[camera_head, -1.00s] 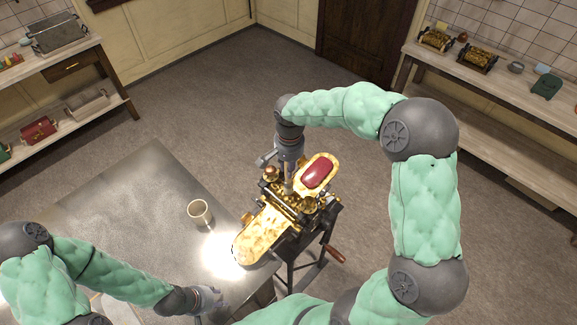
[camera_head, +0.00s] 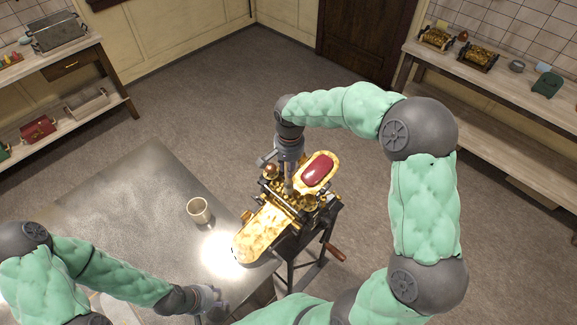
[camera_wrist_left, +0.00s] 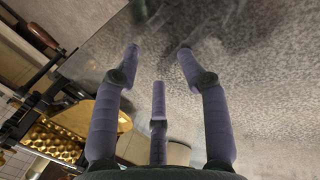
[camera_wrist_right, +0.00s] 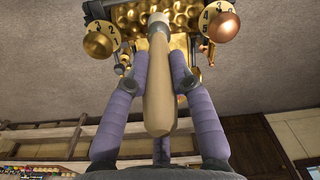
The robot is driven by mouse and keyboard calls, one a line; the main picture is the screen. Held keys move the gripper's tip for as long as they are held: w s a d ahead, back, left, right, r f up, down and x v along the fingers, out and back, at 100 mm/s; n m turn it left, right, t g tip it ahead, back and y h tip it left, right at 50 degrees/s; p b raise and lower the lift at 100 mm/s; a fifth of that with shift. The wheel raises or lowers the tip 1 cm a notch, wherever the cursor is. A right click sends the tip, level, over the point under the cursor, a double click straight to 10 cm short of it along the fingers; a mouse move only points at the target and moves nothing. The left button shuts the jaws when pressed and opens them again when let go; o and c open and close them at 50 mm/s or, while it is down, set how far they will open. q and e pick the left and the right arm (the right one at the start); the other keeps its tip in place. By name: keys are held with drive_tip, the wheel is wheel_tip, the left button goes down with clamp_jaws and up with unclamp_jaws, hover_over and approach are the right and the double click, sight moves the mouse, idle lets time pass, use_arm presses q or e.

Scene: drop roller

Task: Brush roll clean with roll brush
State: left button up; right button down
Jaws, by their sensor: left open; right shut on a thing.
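The drop roller machine (camera_head: 290,212) stands on a dark stand at the table's right edge, with a gold tray in front and another behind. Its dimpled brass roll (camera_wrist_right: 180,14) shows at the top of the right wrist view. My right gripper (camera_head: 290,184) is above the machine, shut on the wooden handle of the roll brush (camera_wrist_right: 158,95). The brush's pale far end points at the roll; whether its bristles touch cannot be told. My left gripper (camera_head: 215,298) is low over the table, open and empty, with its fingers apart in the left wrist view (camera_wrist_left: 158,75).
A red block (camera_head: 318,170) lies on the rear tray. A beige cup (camera_head: 199,210) stands on the metal table (camera_head: 130,205). A crank with a wooden handle (camera_head: 336,252) sticks out at the right. Brass knobs with number dials (camera_wrist_right: 222,25) flank the roll.

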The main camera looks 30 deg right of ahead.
use_arm(q)
drive_tip(key=shift+f, duration=0.3)
use_arm(e)
drive_tip(key=shift+f, duration=0.25)
use_arm(q)
drive_tip(key=shift+d+f+b, duration=0.1)
drive_tip(key=shift+f+b, duration=0.05)
drive_tip(key=shift+b, duration=0.15)
idle(0.8)
use_arm(e)
drive_tip(key=shift+s+d, duration=0.1)
